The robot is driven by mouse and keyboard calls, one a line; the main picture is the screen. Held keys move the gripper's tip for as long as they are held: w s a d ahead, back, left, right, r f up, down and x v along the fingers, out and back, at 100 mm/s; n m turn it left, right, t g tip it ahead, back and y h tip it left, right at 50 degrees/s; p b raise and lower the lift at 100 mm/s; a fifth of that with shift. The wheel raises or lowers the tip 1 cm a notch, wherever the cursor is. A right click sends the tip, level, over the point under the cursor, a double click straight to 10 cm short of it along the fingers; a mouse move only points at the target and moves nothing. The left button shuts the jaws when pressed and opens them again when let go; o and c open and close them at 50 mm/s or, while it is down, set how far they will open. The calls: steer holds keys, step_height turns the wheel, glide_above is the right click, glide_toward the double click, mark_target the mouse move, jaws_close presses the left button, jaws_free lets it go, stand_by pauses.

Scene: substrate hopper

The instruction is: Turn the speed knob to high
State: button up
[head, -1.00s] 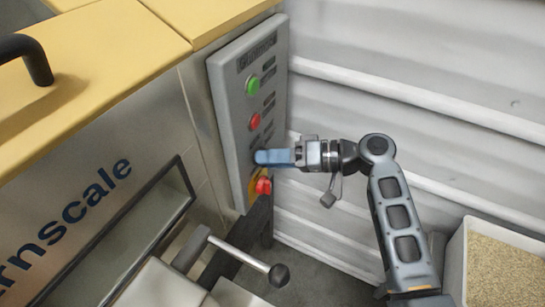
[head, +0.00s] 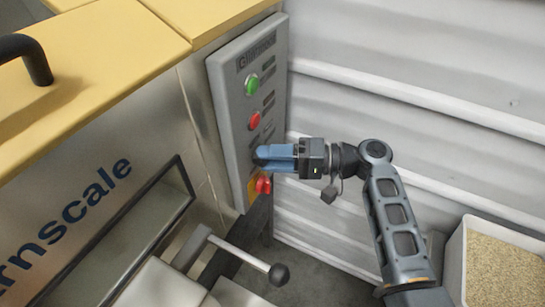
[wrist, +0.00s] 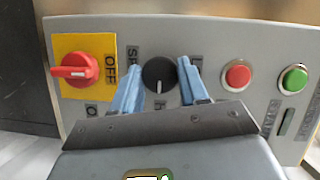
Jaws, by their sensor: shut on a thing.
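The black speed knob (wrist: 158,74) sits on the grey control panel (head: 225,85), between the red-and-yellow switch and the round buttons in the wrist view. Its white pointer line faces the bottom of the wrist picture. My gripper (wrist: 159,66) has its two blue fingers on either side of the knob, shut on it. In the head view, my gripper (head: 262,157) reaches the panel from the right and its fingers hide the knob. Lettering around the knob is partly covered by the fingers.
A red rotary switch (wrist: 75,71) on a yellow plate is beside the knob. A red button (wrist: 236,75) and a green button (wrist: 294,79) are on the other side. A black-knobbed lever (head: 278,274) stands below the panel. A bin of grain (head: 500,262) is at right.

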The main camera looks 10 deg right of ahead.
steer(key=o, duration=1.1)
steer(key=shift+c, duration=0.2)
steer(key=b+v, duration=0.1)
steer(key=v, duration=0.6)
steer(key=shift+d, duration=0.45)
steer(key=shift+s, duration=0.1)
steer(key=shift+f, duration=0.1)
